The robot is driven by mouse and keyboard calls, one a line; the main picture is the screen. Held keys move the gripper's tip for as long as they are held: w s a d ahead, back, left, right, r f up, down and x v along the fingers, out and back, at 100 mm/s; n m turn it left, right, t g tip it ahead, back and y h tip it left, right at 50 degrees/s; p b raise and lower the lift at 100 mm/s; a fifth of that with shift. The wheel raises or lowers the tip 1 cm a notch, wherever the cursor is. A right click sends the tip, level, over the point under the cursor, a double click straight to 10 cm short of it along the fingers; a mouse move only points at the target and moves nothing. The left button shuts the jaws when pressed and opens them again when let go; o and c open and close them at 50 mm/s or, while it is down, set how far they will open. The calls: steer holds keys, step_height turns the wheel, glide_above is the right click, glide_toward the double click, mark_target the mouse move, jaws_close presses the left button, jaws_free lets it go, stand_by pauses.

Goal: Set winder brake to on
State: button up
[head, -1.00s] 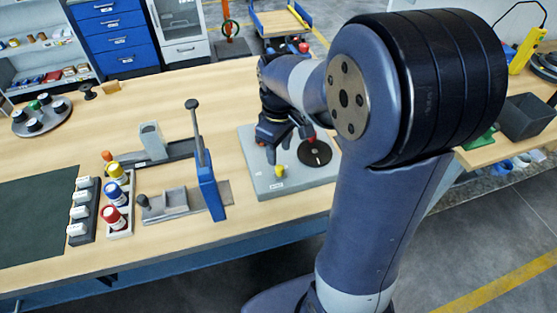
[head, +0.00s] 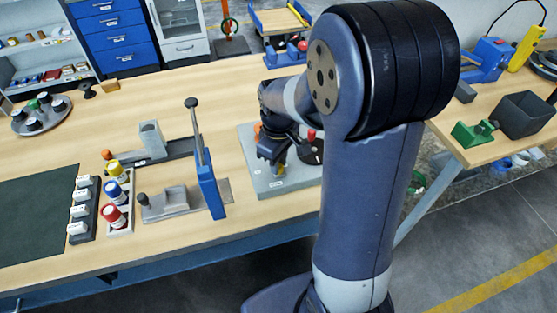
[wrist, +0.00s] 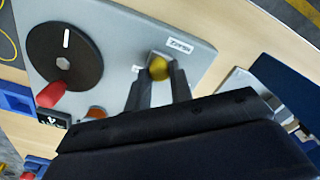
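The winder is a grey plate (head: 262,187) on the bench, with a black disc (wrist: 64,57) that bears a white mark and a red handle (wrist: 52,92). A yellow knob (wrist: 158,68) sits near the plate's edge beside a white label, and an orange knob (wrist: 97,112) is partly hidden by my gripper. Which part is the brake I cannot tell. My gripper (wrist: 158,78) points at the yellow knob, its two fingers apart with the knob between their tips. I see no clear contact. In the head view my gripper (head: 277,163) is low over the plate.
A blue upright lever stand (head: 211,190) is left of the winder. Red, blue and yellow bottles (head: 115,193) stand in a rack further left. A dark bin (head: 525,115) is on the right bench. Bare bench top lies behind the winder.

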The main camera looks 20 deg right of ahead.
jaws_close()
steer(key=shift+a, duration=0.1)
steer(key=a, duration=0.3)
steer(key=shift+a, duration=0.2)
steer(key=shift+o, duration=2.3)
jaws_free()
steer(key=shift+a, duration=0.1)
steer(key=shift+o, duration=0.3)
